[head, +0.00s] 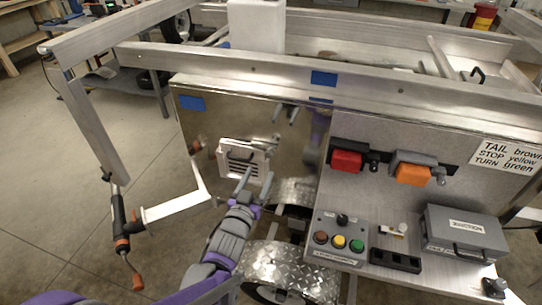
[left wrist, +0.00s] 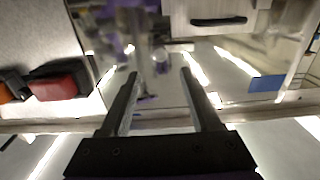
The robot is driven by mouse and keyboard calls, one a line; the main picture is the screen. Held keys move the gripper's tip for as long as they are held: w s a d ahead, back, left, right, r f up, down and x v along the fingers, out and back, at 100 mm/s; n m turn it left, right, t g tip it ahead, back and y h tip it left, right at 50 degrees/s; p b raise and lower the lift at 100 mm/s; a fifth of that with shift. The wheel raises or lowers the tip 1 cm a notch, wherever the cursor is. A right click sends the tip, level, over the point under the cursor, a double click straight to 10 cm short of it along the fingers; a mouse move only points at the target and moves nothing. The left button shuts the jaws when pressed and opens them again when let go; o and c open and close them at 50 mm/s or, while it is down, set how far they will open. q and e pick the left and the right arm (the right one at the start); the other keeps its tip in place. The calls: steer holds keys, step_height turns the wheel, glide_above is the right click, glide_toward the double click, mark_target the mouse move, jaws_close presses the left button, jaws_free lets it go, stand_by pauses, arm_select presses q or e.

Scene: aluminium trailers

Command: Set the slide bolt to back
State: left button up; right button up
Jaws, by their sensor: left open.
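A white slotted plate (head: 257,169) with a dark bar (head: 240,156) is mounted on the shiny metal panel. It may be the slide bolt, but I cannot tell its setting. The plate (left wrist: 240,30) and its dark bar (left wrist: 218,21) also show at the top of the left wrist view. My left gripper (head: 246,174) is in front of the plate's lower part in the head view. In the left wrist view the gripper (left wrist: 160,72) has its fingers apart with nothing between them; the bar lies beyond and right of them. My right gripper is not in view.
A red lamp (head: 346,160) and an orange lamp (head: 412,174) are on the panel at right. Below them are a button box (head: 338,241), a black socket block (head: 395,261) and a grey case (head: 464,235). Aluminium rails (head: 290,68) cross above; a treadplate fender (head: 290,270) is low.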

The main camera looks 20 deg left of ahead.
mark_target(268, 155)
arm_select(q)
steer(key=w, duration=0.9)
steer(key=shift+d, duration=0.15)
jaws_close()
stand_by(1.0)
